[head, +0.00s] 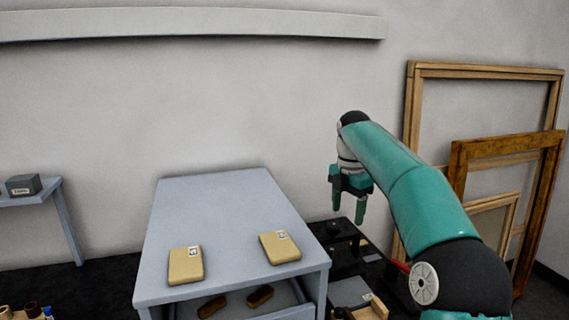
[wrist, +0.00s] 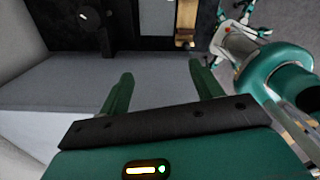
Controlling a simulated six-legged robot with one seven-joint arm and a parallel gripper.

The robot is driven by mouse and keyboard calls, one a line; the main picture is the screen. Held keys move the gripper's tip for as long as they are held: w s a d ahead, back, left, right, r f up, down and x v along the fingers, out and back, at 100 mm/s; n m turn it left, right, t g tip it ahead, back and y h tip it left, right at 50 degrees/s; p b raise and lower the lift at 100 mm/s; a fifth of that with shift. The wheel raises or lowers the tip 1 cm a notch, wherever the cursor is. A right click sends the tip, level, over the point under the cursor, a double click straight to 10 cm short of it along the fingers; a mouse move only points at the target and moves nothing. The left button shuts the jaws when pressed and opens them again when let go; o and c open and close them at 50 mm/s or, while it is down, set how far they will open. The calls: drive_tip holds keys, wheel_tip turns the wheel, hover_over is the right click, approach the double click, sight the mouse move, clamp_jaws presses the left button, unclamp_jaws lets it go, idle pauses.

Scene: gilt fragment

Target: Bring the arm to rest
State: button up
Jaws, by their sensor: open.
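My teal arm reaches out from the lower right in the head view. My gripper (head: 348,208) hangs at its far end, pointing down, just right of the grey table. It is open, with its two green fingers apart and nothing between them. In the wrist view my gripper (wrist: 158,88) also shows empty, with a grey surface and a dark area beyond the fingers.
A grey table (head: 215,215) bears two tan blocks (head: 186,266) (head: 281,248); brown pieces (head: 260,296) lie in the open space below. Wooden frames (head: 458,150) lean on the wall at right. Black equipment (head: 343,240) stands below my gripper. A grey box (head: 23,185) sits on a side table at left.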

drive_tip(key=s+a+r+m+t+h, duration=0.1)
drive_tip(key=s+m+t, duration=0.1)
drive_tip(key=s+m, duration=0.7)
drive_tip(key=s+a+r+m+t, duration=0.1)
drive_tip(key=s+m, duration=0.3)
drive_tip(key=s, duration=0.9)
drive_tip(key=s+f+m+t, duration=0.1)
drive_tip(key=s+f+m, duration=0.4)
drive_tip(key=s, duration=0.2)
drive_tip(key=s+d+f+m+t+y, duration=0.1)
drive_tip(key=s+f+m, duration=0.4)
drive_tip(key=s+m, duration=0.1)
drive_tip(key=shift+s+d+t, duration=0.25)
drive_tip(key=shift+s+t, duration=0.05)
drive_tip(key=shift+s, duration=0.55)
